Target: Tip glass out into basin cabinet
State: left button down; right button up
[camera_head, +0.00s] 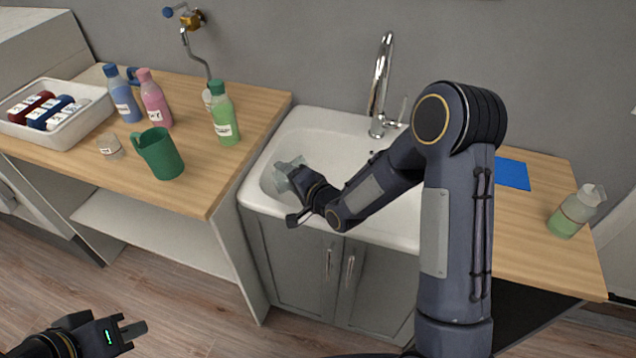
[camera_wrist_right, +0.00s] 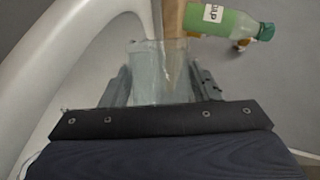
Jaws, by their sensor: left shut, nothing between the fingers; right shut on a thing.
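The clear glass (camera_head: 286,173) is in my right gripper (camera_head: 297,180), over the left part of the white basin of the basin cabinet (camera_head: 318,122). The right gripper is shut on the glass. In the right wrist view the glass (camera_wrist_right: 160,66) stands out between the two fingers and looks tipped well over from upright. I cannot tell whether it holds any liquid. My left gripper (camera_head: 130,331) is shut and empty, low over the floor at the bottom left. My right forearm hides part of the basin's right side.
A chrome tap (camera_head: 380,85) rises behind the basin. The left counter bears a green jug (camera_head: 162,156), a green bottle (camera_head: 224,118), which also shows in the right wrist view (camera_wrist_right: 222,20), other bottles and a white tray (camera_head: 75,130). A pump bottle (camera_head: 574,214) stands right.

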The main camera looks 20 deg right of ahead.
jog(key=shift+d+f+m+y, duration=0.15)
jog(key=shift+d+m+y, duration=0.15)
jog(key=shift+d+m, duration=0.15)
dwell(0.3)
jog(key=shift+w+d+r+m+y+b, duration=0.1)
jog(key=shift+d+r+m+y+b, duration=0.25)
jog(key=shift+m, duration=0.3)
dwell(0.5)
jog(key=shift+f+b, duration=0.1)
jog(key=shift+b, duration=0.2)
jog(key=shift+d+f+m+t+y+b, duration=0.25)
jog(key=shift+m+t+b, duration=0.15)
jog(key=shift+m+b, duration=0.3)
jog(key=shift+w+d+r+m+t+y+b, duration=0.1)
jog(key=shift+d+r+m+t+y+b, duration=0.2)
jog(key=shift+m, duration=0.4)
jog(key=shift+w+d+r+m+t+y+b, duration=0.1)
jog(key=shift+d+r+m+t+y+b, duration=0.2)
jog(key=shift+m, duration=0.4)
dwell(0.9)
jog(key=shift+w+d+r+m+t+y+b, duration=0.1)
jog(key=shift+d+r+m+t+b, duration=0.1)
jog(key=shift+d+m, duration=0.35)
jog(key=shift+s+d+r+m+t+y+b, duration=0.1)
jog(key=shift+d+r+m+t+b, duration=0.1)
jog(key=shift+m, duration=0.6)
jog(key=shift+w+d+r+m+t+y+b, duration=0.1)
jog(key=shift+d+r+m+t+b, duration=0.1)
jog(key=shift+d+m, duration=0.35)
dwell(0.9)
